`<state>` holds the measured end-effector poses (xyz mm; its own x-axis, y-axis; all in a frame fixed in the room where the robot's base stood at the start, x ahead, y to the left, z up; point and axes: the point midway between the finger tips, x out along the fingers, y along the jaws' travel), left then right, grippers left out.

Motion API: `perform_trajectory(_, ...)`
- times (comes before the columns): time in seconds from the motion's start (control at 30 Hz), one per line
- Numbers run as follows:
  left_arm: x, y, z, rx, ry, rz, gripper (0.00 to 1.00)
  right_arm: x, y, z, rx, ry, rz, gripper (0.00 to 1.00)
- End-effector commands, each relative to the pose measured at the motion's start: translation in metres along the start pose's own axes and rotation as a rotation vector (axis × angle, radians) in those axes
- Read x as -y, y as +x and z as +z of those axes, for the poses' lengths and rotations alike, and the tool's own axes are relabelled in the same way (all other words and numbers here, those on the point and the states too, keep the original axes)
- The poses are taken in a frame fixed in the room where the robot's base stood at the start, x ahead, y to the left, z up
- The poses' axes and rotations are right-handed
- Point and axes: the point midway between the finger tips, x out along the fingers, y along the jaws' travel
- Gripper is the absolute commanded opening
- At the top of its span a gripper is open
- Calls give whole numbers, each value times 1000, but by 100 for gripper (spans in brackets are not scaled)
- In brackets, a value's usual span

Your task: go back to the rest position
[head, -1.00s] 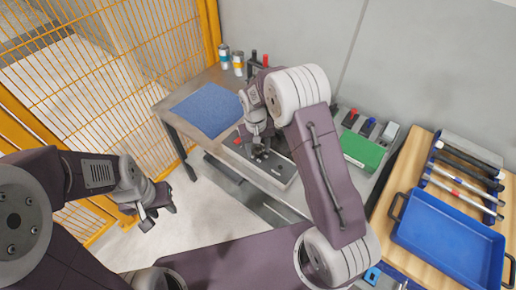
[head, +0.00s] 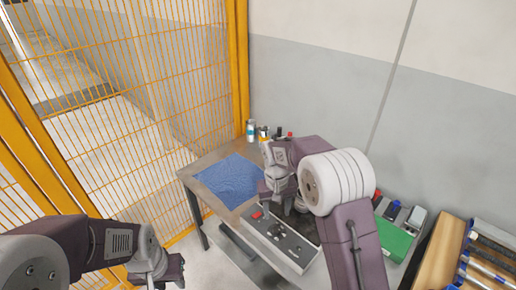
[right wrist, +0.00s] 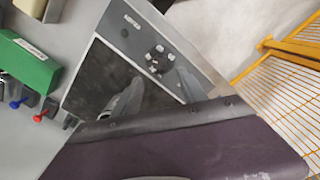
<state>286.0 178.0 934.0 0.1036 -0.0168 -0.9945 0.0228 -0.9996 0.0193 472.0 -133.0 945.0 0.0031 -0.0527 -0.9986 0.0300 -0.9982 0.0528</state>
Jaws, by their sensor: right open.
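My right gripper (head: 283,207) hangs over the grey panel (head: 285,243) on the metal bench, with its forearm reaching in from the lower right. In the right wrist view its two fingers (right wrist: 157,95) stand apart, with nothing between them. The panel (right wrist: 128,37) with a dark plate and a round knob cluster lies below them; I cannot tell the exact gap. My left gripper (head: 167,277) is at the bottom left, in front of the bench and clear of it. Its fingers look apart and empty, though the frame edge partly cuts them off.
A blue mat (head: 231,180) lies on the bench, with small cans (head: 251,129) behind it. A green box (head: 394,240) is to the right.

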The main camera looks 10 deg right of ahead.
Motion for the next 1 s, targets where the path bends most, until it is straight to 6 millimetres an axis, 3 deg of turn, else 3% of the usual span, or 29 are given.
perform_trajectory(0.07, 0, 0, 0, 0, 0, 0, 36, -3, -2, -1, -6, 7, -1, 50)
perform_trajectory(0.17, 0, 0, 0, 0, 0, 0, 36, -13, -28, -4, -58, 32, -7, 50)
perform_trajectory(0.27, 0, 0, 0, 0, 0, 0, 36, -30, -44, 33, -56, 72, -15, 50)
perform_trajectory(0.37, 0, 0, 0, 0, 0, 0, 36, -39, -42, 79, -58, 95, -32, 50)
perform_trajectory(0.5, 0, 0, 0, 0, 0, 0, 36, -43, -21, 144, -64, 104, -54, 50)
perform_trajectory(0.6, 0, 0, 0, 0, 0, 0, 36, -41, -2, 180, -60, 94, -65, 50)
perform_trajectory(0.67, 0, 0, 0, 0, 0, 0, 36, -40, 8, 194, -55, 83, -68, 50)
perform_trajectory(1.0, 0, 0, 0, 0, 0, 0, 36, -39, 13, 187, -103, 56, -69, 50)
